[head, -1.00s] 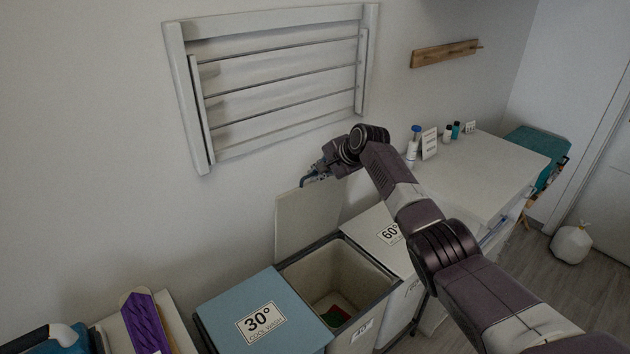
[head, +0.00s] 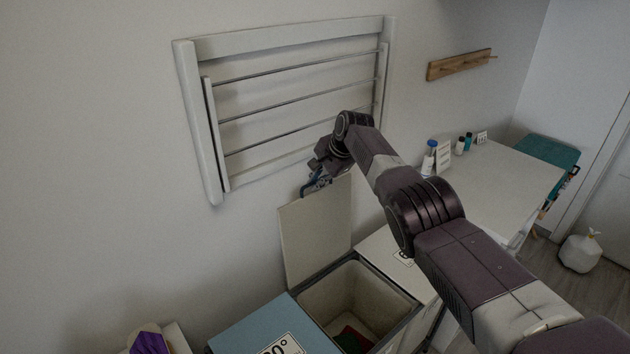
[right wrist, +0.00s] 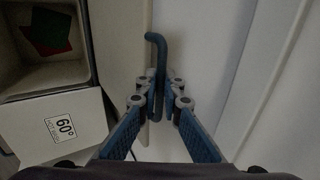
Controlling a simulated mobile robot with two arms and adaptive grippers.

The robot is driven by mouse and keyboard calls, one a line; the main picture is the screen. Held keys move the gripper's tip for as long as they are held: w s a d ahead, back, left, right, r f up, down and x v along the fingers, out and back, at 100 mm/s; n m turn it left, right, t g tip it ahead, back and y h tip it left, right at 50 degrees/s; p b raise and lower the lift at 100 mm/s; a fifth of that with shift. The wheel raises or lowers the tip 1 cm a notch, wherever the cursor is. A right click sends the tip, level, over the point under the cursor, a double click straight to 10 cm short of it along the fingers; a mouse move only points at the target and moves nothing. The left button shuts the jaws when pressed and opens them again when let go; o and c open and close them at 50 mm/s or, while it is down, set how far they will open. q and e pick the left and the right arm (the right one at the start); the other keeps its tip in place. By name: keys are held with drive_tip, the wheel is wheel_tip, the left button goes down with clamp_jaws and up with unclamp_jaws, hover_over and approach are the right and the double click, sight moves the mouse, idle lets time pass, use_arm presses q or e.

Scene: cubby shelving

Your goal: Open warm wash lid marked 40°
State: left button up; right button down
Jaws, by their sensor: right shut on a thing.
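The middle bin (head: 372,294) stands open, with red and green cloth at its bottom. Its off-white lid (head: 315,228) stands nearly upright at the bin's back, close to the wall. No 40° mark shows on the side of the lid facing me. My left gripper is not in view.
A blue lid marked 30° (head: 250,325) is shut on the left, and a white 60° lid (head: 378,246) is shut on the right. A wall drying rack (head: 290,38) hangs just above my right gripper. Bottles (head: 429,160) stand on the white counter (head: 500,185).

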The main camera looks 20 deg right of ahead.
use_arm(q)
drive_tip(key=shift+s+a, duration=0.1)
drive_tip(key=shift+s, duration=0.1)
use_arm(e)
drive_tip(key=shift+s+f, duration=0.3)
drive_tip(key=shift+f, duration=0.2)
drive_tip(key=c, duration=2.1)
unclamp_jaws()
drive_tip(key=shift+w, duration=0.2)
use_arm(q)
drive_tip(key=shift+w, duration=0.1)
use_arm(e)
drive_tip(key=shift+r, duration=0.1)
drive_tip(key=shift+v, duration=1)
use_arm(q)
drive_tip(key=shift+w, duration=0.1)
use_arm(e)
drive_tip(key=v, duration=0.9)
drive_tip(key=shift+s+r, duration=0.15)
drive_tip(key=shift+r, duration=0.25)
